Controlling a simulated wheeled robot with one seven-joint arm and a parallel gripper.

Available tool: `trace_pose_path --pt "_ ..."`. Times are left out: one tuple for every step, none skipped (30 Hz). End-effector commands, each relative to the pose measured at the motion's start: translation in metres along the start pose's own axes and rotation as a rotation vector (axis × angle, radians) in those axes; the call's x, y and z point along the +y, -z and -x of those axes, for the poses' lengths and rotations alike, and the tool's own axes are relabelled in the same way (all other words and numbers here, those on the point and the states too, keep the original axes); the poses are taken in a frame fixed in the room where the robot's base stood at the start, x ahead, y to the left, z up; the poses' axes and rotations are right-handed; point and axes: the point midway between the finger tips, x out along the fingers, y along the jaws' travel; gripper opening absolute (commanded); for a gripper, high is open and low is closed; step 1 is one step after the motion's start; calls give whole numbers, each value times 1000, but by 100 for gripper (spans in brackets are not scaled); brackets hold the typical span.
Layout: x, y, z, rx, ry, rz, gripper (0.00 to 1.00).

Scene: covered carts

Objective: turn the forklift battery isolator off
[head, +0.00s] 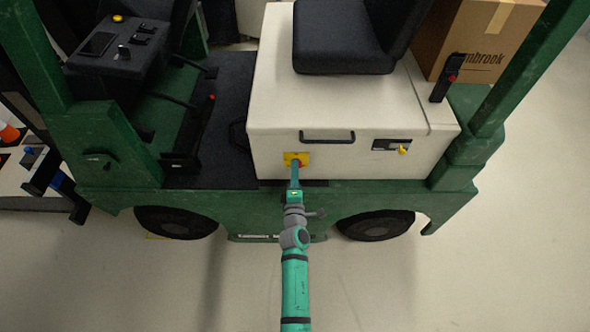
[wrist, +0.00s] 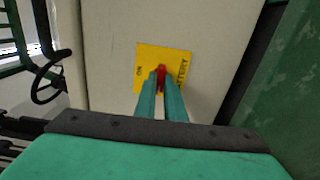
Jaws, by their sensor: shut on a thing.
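The battery isolator is a red handle (wrist: 161,73) on a yellow plate (wrist: 177,57), fixed to the side of the forklift's cream battery box (head: 277,135). The yellow plate also shows in the head view (head: 290,157). Lettering on the plate reads "ON" at its left edge in the wrist view; the lettering at the right edge is too small to read surely. My gripper (wrist: 161,84) reaches straight to the plate, and its two teal fingers are shut on the red handle. The fingers hide the lower part of the handle, and its exact angle is hard to tell.
A black grab handle (head: 327,137) sits right of and above the plate, with a dark panel and yellow knob (head: 402,150) farther right. The black seat (head: 343,40) is above. The green chassis and wheels (head: 376,225) lie below. Open floor is in front.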

Motion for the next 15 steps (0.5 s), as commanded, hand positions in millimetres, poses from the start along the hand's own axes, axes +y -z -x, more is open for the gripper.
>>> trace_pose_path --pt "-2 -1 1 -1 3 2 0" --pt "-2 -1 1 -1 3 2 0" --pt "-2 -1 1 -1 3 2 0" --pt "-2 -1 1 -1 3 2 0" --pt "-2 -1 1 -1 3 2 12" --pt "-2 -1 1 -1 3 2 21" --pt "-2 -1 1 -1 3 2 28" --pt "-2 -1 1 -1 3 2 28" --pt "-1 -1 1 -1 2 2 28" --pt "-1 -1 1 -1 2 1 28" --pt "-1 -1 1 -1 2 1 28" --pt "-1 -1 1 -1 2 1 28" --pt "-1 0 0 -1 2 1 28" --pt "-1 0 0 -1 1 1 28" --pt "-1 0 0 -1 1 1 28"
